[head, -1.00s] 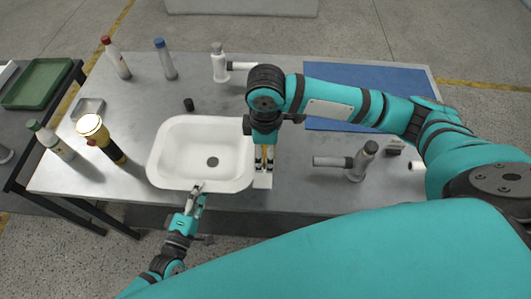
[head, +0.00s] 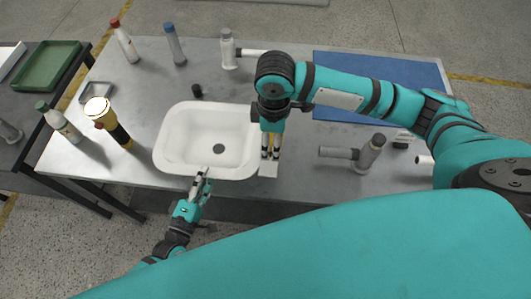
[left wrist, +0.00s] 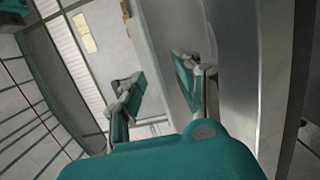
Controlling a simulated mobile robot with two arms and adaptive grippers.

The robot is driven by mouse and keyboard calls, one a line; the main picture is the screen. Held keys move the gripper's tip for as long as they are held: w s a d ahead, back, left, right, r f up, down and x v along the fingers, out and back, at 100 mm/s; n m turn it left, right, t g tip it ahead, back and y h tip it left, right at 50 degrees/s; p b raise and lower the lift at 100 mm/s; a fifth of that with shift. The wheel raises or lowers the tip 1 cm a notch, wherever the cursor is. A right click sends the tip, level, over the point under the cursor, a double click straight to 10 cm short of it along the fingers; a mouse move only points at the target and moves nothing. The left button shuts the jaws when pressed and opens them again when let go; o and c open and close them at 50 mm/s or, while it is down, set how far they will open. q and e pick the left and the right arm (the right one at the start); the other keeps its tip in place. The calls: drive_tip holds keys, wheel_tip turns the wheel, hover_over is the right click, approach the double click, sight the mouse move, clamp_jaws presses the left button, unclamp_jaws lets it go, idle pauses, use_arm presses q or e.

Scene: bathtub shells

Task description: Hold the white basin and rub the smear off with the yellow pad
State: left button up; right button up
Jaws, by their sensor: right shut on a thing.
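The white basin (head: 183,151) sits on the grey table near its front edge, with a dark drain hole in its floor. I cannot make out a smear in it. My left gripper (head: 205,174) is at the basin's front rim. Its fingers stand apart in the left wrist view (left wrist: 158,92), and I see nothing clearly held between them. My right gripper (head: 270,153) points down just right of the basin, shut on the yellow pad, of which only a thin yellowish strip shows between the fingers. A small white plate (head: 268,170) lies below it.
A yellow-and-black torch-like object (head: 115,131) and a green-capped bottle (head: 62,125) stand left of the basin. Red-capped (head: 125,43) and blue-capped (head: 175,45) bottles are behind. A grey-white fitting (head: 366,155) stands at right, before a blue mat (head: 385,70).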

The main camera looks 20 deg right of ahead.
use_arm(q)
drive_tip(key=v, duration=1.1)
drive_tip(key=shift+s+a, duration=0.15)
drive_tip(key=shift+a, duration=0.05)
